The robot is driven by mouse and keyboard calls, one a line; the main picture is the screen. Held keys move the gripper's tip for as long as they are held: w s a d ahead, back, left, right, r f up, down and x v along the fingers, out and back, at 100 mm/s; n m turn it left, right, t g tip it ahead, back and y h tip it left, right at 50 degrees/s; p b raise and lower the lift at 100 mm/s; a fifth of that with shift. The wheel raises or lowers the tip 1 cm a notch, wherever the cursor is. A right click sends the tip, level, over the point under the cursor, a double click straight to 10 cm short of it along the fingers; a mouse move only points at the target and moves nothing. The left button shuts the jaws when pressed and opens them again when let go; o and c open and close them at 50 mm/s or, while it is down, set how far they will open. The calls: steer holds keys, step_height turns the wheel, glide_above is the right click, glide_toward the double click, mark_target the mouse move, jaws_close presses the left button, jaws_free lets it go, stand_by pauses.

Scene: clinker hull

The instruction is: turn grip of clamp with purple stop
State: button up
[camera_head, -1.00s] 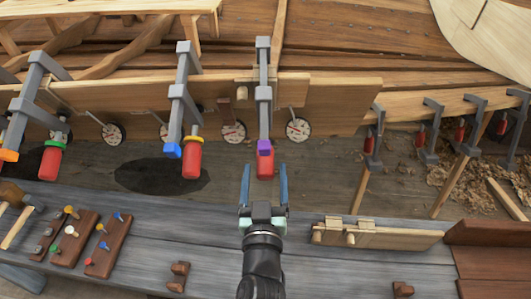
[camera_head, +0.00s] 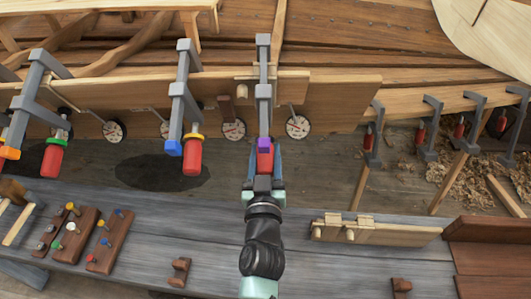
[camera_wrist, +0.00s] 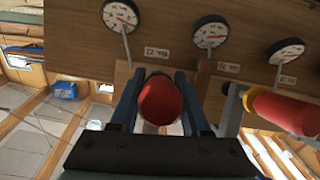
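The clamp with the purple stop (camera_head: 264,144) hangs on the plank edge, its grey frame (camera_head: 264,92) upright. Its red grip (camera_head: 265,160) points down toward me. My gripper (camera_head: 265,165) is around this grip, with one blue finger on each side. In the wrist view the round red end of the grip (camera_wrist: 161,101) sits between the two fingers, with a narrow gap visible at the sides, so the fingers look open. The purple stop is hidden in the wrist view.
Round dials (camera_head: 298,127) hang along the plank. A grey bench (camera_head: 200,215) holds tool blocks and wooden pieces.

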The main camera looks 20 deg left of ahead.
jaws_close()
steer(key=shift+f+b, duration=0.1)
steer(key=shift+b, duration=0.45)
steer(key=shift+f+m+y+b, duration=0.15)
steer(key=shift+m+y+b, duration=0.2)
steer(key=shift+b, duration=0.55)
steer(key=m+y+b, duration=0.1)
steer(key=b, duration=0.2)
steer(key=shift+a+f+m+g+b, duration=0.1)
steer(key=shift+m+g+b, duration=0.2)
steer(key=shift+b, duration=0.1)
steer(key=m+y+b, duration=0.1)
steer(key=b, duration=0.2)
steer(key=m+g+y+b, duration=0.1)
steer(key=m+y+b, duration=0.1)
steer(key=shift+s+a+b, duration=0.1)
steer(key=shift+a+b, duration=0.1)
steer(key=shift+b, duration=0.2)
steer(key=m+y+b, duration=0.1)
steer(key=m+b, duration=0.1)
steer(key=m+y+b, duration=0.1)
steer(key=m+b, duration=0.1)
steer(key=shift+s+a+r+y, duration=0.15)
steer(key=shift+r+y, duration=0.1)
steer(key=shift+r, duration=0.1)
